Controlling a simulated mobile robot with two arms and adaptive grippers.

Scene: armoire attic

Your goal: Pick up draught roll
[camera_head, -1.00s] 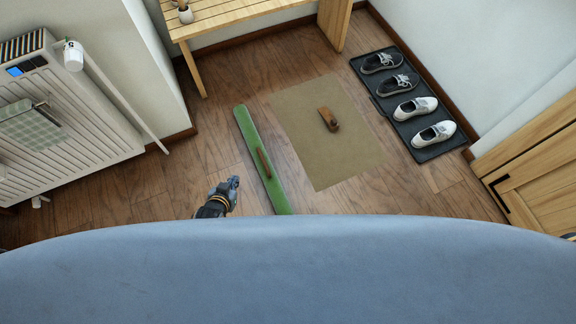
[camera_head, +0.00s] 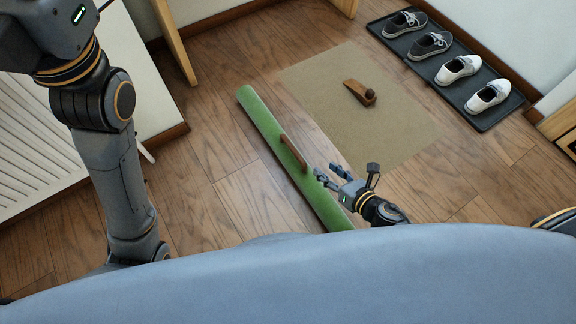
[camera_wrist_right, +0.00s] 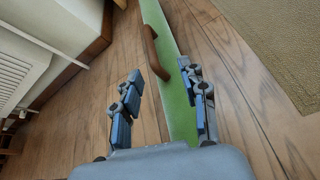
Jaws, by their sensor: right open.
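The draught roll (camera_head: 262,122), a long green roll with a brown handle (camera_head: 294,151), lies diagonally on the wooden floor. My right gripper (camera_head: 346,172) is open and empty, just right of the handle in the head view. In the right wrist view its spread fingers (camera_wrist_right: 160,90) frame part of the roll (camera_wrist_right: 180,112), with the handle (camera_wrist_right: 154,52) farther ahead; I see no grip on it. My left arm rises at the left of the head view, with its gripper outside the picture. My body hides the roll's near end.
A beige mat (camera_head: 330,75) with a brown wooden wedge (camera_head: 360,92) lies right of the roll. Several shoes stand on a black tray (camera_head: 398,62) at the upper right. A white radiator (camera_head: 38,150) is at the left. The floor left of the roll is clear.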

